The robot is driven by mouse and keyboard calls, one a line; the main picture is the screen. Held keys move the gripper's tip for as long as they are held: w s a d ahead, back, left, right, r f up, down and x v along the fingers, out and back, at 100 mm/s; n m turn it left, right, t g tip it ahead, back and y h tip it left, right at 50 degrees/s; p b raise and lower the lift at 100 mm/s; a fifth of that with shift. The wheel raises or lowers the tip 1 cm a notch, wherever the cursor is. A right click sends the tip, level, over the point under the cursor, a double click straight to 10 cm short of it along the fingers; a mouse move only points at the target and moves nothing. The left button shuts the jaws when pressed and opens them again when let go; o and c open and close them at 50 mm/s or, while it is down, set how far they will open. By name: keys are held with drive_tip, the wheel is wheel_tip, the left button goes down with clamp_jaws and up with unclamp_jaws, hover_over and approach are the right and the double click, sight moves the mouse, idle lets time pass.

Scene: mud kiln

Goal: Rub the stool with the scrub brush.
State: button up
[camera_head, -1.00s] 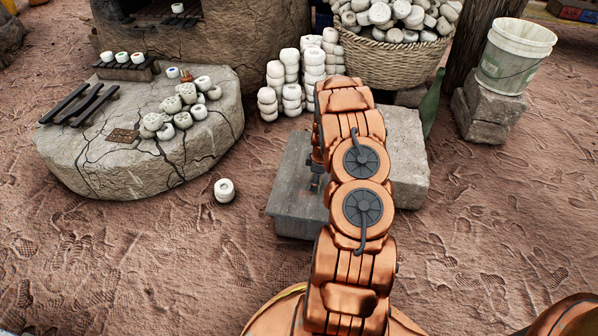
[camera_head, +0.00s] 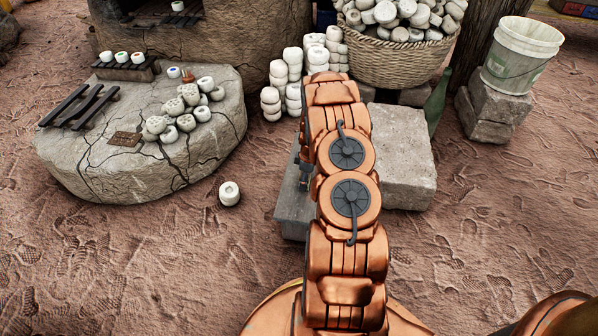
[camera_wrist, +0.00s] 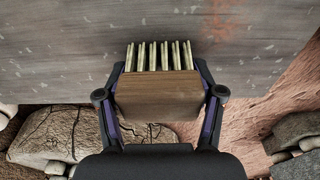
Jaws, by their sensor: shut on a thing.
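The scrub brush (camera_wrist: 158,95) has a wooden block and several rows of pale bristles. It shows in the wrist view, and my gripper (camera_wrist: 160,92) is shut on it, one finger on each side. The bristles point at the weathered grey wooden stool (camera_wrist: 70,50), which fills the upper part of that view. The bristle tips overlap the stool's surface, but I cannot tell whether they touch it. In the head view, the stool (camera_head: 290,208) stands on the ground, and my arm hides much of it. The brush is hidden there.
A pale stone block (camera_head: 405,165) stands right of the stool. A cracked stone slab (camera_head: 110,180) with small pots is at left, and one white pot (camera_head: 229,193) sits on the ground. A basket (camera_head: 398,60) and stacked pots are behind. The sandy ground in front is clear.

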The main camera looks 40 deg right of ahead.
drive_tip(key=shift+d+r+p, duration=0.1)
drive_tip(key=shift+r+p, duration=0.55)
drive_tip(key=shift+r, duration=3.4)
